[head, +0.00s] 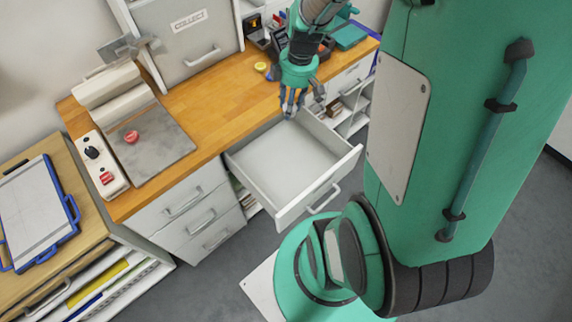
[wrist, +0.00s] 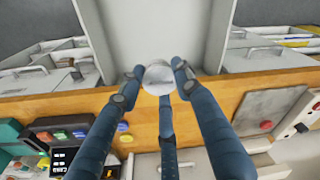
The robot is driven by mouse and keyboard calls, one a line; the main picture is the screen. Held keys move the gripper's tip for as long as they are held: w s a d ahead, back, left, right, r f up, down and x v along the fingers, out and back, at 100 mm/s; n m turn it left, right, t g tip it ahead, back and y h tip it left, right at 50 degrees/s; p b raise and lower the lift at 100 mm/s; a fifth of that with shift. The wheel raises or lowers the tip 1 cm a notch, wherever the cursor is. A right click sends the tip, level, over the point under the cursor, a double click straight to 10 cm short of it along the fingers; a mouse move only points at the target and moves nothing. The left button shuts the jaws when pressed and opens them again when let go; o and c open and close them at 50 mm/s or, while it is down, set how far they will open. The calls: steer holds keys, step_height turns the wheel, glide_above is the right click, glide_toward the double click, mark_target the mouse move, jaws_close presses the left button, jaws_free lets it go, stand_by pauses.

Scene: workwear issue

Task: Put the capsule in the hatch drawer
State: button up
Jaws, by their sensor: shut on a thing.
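My gripper (head: 290,108) has dark blue fingers and hangs over the counter edge at the inner end of the open drawer. In the wrist view its three fingers (wrist: 160,85) close around a small, pale, round capsule (wrist: 158,76). I cannot make out the capsule in the head view. The hatch drawer (head: 325,190) is pulled far out below the counter, with a light grey, empty-looking interior. In the wrist view its pale floor (wrist: 155,25) lies just beyond the fingertips and the capsule.
The wooden counter (head: 225,103) carries a grey pad with a red object (head: 131,137), a control box (head: 103,165) and a yellow item (head: 261,67). The COLLECT hatch (head: 185,35) stands behind, shut. Shut drawers (head: 188,205) are left of the open one.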

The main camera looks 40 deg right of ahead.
glide_above(289, 161)
step_height(289, 161, down, 19)
steer(key=shift+d+r, duration=0.1)
steer(key=shift+d, duration=0.1)
steer(key=shift+f+b, duration=0.75)
steer(key=shift+f, duration=2.35)
steer(key=shift+f, duration=0.1)
steer(key=shift+f+b, duration=0.6)
steer(key=shift+f, duration=1.2)
steer(key=shift+f, duration=0.15)
steer(key=o, duration=1.1)
steer(key=shift+c, duration=0.2)
